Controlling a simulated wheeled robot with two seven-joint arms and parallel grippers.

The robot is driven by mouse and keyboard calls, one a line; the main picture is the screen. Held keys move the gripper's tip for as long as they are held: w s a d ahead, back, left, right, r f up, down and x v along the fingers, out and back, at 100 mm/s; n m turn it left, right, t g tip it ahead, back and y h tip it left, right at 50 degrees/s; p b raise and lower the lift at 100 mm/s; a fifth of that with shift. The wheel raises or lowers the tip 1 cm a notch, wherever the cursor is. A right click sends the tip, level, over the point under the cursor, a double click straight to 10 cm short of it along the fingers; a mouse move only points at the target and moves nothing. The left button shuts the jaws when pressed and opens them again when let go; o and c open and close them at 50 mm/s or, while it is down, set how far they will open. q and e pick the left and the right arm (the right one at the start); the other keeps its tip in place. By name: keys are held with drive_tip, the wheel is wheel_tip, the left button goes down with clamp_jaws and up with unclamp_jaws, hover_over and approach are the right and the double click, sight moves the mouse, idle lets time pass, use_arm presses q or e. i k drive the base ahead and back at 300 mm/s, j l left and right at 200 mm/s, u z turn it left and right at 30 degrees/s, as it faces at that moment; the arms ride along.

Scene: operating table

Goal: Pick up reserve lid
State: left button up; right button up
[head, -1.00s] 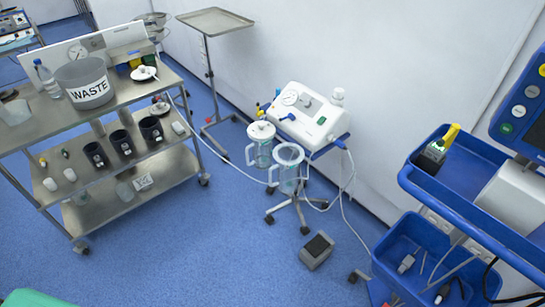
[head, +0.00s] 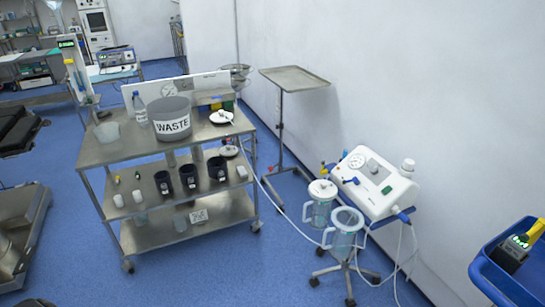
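Two round white lids with dark fittings are on the steel cart (head: 100,153). One white lid (head: 221,117) lies on the right end of the cart's top, and a similar lid (head: 229,151) lies just below it on the middle shelf. I cannot tell by a label which is the reserve lid. On the suction unit's stand, one clear jar (head: 319,211) has a white lid (head: 322,189) on it. The other jar (head: 344,236) is open at the top. Neither of my grippers is in view.
A grey WASTE bucket (head: 172,127), a bottle (head: 140,110) and a clear beaker (head: 107,133) stand on the cart's top. Several black cups stand on the middle shelf. A tray stand (head: 295,78) and the suction unit (head: 373,183) are to the right. Blue floor (head: 215,283) lies open in front.

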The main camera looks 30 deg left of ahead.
sight(221, 117)
drive_tip(key=i+j, duration=0.3)
drive_tip(key=j, duration=0.15)
drive_tip(key=i+j, duration=0.3)
drive_tip(key=j, duration=0.15)
